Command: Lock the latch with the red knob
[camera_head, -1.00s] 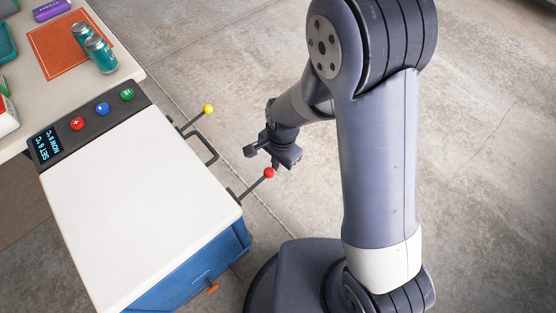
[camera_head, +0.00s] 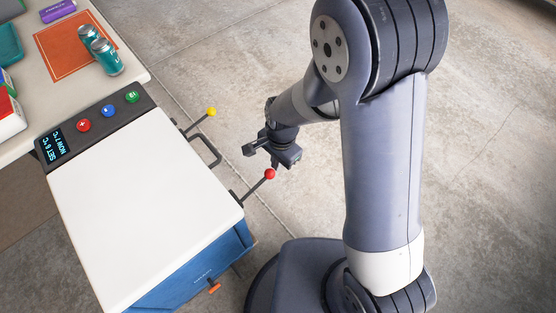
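The red knob (camera_head: 270,174) is on the end of a dark latch rod that sticks out from the right side of a white-topped blue cooler box (camera_head: 150,200). A second latch rod with a yellow knob (camera_head: 212,112) sticks out farther back on the same side. A dark handle (camera_head: 209,152) lies between the two rods. My gripper (camera_head: 268,160) is just above and behind the red knob in the picture, with its fingers spread apart and nothing seen between them. Whether a finger touches the knob cannot be told.
The cooler's control panel has a display (camera_head: 56,146) and red, blue and green buttons. A table (camera_head: 125,62) at the upper left holds an orange mat, two teal cans (camera_head: 107,58) and a purple box (camera_head: 58,11). Open concrete floor lies to the right.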

